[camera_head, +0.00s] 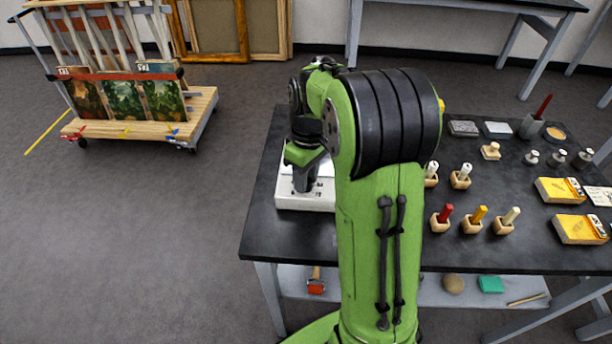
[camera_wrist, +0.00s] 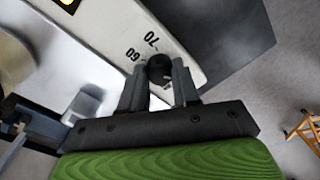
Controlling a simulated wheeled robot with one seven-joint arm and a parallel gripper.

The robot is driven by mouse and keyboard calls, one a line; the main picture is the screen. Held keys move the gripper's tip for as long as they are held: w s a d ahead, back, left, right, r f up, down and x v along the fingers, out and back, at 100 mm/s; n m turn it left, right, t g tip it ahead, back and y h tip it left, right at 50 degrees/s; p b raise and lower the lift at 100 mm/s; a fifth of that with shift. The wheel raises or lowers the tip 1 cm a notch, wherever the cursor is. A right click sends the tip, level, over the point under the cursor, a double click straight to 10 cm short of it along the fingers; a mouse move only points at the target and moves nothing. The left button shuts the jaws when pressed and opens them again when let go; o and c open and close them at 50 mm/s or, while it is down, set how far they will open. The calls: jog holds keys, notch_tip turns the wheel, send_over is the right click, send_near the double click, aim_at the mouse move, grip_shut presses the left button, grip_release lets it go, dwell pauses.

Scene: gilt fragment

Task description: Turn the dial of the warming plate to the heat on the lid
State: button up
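The warming plate (camera_head: 287,203) is a white box at the left end of the dark table, partly hidden by my arm. In the wrist view its white face (camera_wrist: 115,30) shows the printed numbers 60 and 70. The dial (camera_wrist: 159,68) is a small black knob beside these numbers. My gripper (camera_wrist: 160,76) has one finger on each side of the dial, and both fingers appear to touch it. In the head view my gripper (camera_head: 305,180) is down at the plate. The dial's pointer is hidden, and no lid marking can be read.
On the table (camera_head: 450,245), small wooden holders with coloured sticks stand right of my arm. Yellow boxes (camera_head: 558,190) and several metal weights (camera_head: 557,159) lie farther right. A wooden cart (camera_head: 135,128) with paintings stands on the floor at the left.

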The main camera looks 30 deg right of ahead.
grip_shut()
jog(key=shift+r+m, duration=0.1)
jog(key=shift+m, duration=0.3)
jog(key=shift+m+p, duration=0.75)
jog(key=shift+m, duration=0.35)
jog(key=m+p, duration=0.1)
jog(key=m, duration=0.2)
jog(key=shift+m, duration=0.3)
jog(key=m+p, duration=0.1)
jog(key=m, duration=0.2)
jog(key=shift+m+t, duration=0.3)
jog(key=m+p, duration=0.1)
jog(key=m, duration=0.2)
jog(key=shift+m, duration=0.3)
jog(key=m+p, duration=0.1)
jog(key=m, duration=0.5)
jog(key=shift+h, duration=0.3)
jog(key=m, duration=0.5)
jog(key=shift+s+m+p, duration=0.1)
jog(key=shift+m+p, duration=0.2)
jog(key=shift+m, duration=0.1)
